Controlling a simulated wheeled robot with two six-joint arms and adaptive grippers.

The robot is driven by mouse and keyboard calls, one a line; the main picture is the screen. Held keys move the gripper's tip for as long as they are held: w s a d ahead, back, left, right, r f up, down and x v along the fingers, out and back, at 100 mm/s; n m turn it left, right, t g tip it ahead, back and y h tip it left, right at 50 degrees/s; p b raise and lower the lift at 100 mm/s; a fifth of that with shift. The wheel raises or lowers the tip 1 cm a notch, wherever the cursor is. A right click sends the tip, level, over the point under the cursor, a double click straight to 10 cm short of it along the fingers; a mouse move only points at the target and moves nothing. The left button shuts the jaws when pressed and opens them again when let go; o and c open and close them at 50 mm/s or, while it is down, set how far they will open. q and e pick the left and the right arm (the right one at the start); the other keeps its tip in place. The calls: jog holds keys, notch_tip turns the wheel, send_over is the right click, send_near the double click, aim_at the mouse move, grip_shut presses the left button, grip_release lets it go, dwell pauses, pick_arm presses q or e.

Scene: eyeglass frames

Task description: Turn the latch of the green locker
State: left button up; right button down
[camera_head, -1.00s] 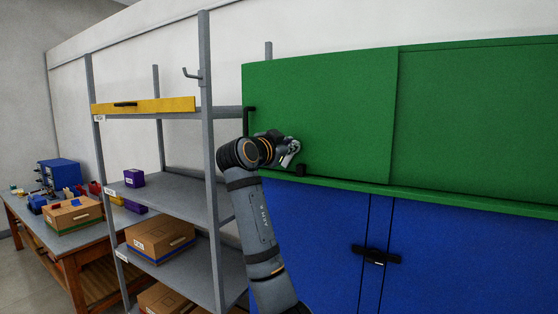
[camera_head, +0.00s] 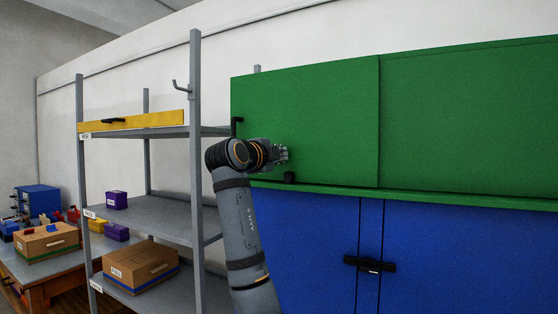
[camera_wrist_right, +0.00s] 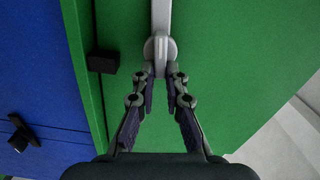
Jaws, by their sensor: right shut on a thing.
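The green locker (camera_head: 310,110) sits above a blue cabinet; its door also fills much of the right wrist view (camera_wrist_right: 235,75). The grey latch (camera_wrist_right: 160,45), a bar with a rounded end, stands on the green door in the right wrist view. My right gripper (camera_wrist_right: 160,72) has its two fingertips closed on the rounded end of the latch. In the head view my right gripper (camera_head: 282,154) is against the lower left of the green door and hides most of the latch. My left gripper is not in view.
A black block (camera_head: 289,177) sits on the green ledge just below my right gripper. The blue cabinet (camera_head: 310,235) has a black handle (camera_head: 372,265). A grey shelf rack (camera_head: 196,100) with boxes stands close left of my right arm.

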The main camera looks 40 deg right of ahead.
jog(key=shift+f+m+b, duration=0.15)
jog(key=shift+m+b, duration=0.15)
jog(key=shift+m, duration=0.5)
jog(key=c, duration=1.4)
grip_release()
jog(key=shift+a, duration=0.1)
jog(key=v, duration=1.1)
jog(key=shift+s+a, duration=0.15)
jog(key=shift+a, duration=0.2)
